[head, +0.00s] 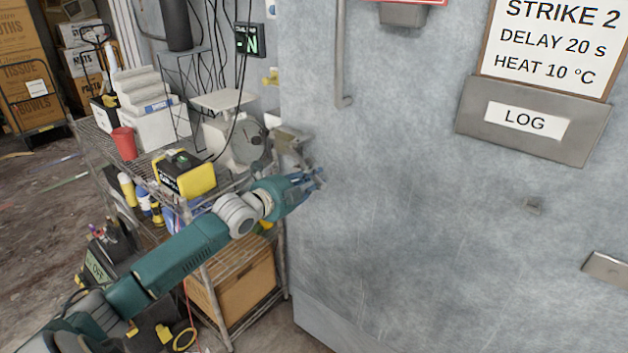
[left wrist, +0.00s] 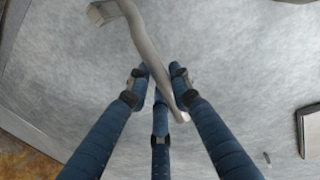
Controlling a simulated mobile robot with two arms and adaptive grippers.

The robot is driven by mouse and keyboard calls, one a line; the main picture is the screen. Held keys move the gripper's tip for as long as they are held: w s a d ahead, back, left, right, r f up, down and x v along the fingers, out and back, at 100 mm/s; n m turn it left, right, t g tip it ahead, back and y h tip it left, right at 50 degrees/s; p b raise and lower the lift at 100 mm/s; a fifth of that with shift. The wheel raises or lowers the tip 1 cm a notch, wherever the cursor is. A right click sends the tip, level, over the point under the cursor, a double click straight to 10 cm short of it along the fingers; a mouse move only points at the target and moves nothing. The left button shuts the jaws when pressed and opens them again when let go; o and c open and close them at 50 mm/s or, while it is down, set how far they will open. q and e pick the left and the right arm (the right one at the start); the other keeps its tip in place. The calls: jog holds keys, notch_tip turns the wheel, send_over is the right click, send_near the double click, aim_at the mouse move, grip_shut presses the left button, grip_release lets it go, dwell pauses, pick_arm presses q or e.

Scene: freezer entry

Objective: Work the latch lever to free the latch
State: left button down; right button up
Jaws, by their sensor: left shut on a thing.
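The latch lever is a grey curved metal bar (left wrist: 148,50) in the left wrist view, running from the upper left down between my fingers in front of the pale freezer door. In the head view, grey latch hardware (head: 288,142) shows at the door's left edge, just above my gripper. My left gripper (head: 316,180) has blue fingers and is at the door face. In the left wrist view my left gripper (left wrist: 158,82) is shut on the lever, with fingers on both sides of its lower part. My right gripper is out of view.
The scuffed grey freezer door (head: 430,230) fills the right. It carries a vertical bar (head: 341,60), a LOG holder (head: 535,119) and a sign (head: 548,40). A wire shelf with a yellow device (head: 186,176), red cup (head: 124,143) and scale (head: 222,103) stands close to my left arm.

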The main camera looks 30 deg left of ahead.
pick_arm(q)
jog(key=c, duration=1.5)
grip_release()
jog(key=shift+r, duration=0.2)
jog(key=shift+c, duration=0.2)
jog(key=shift+f, duration=0.15)
jog(key=s+r, duration=0.2)
jog(key=s, duration=1)
jog(key=shift+a+r, duration=0.15)
jog(key=shift+a, duration=0.25)
jog(key=shift+w, duration=0.1)
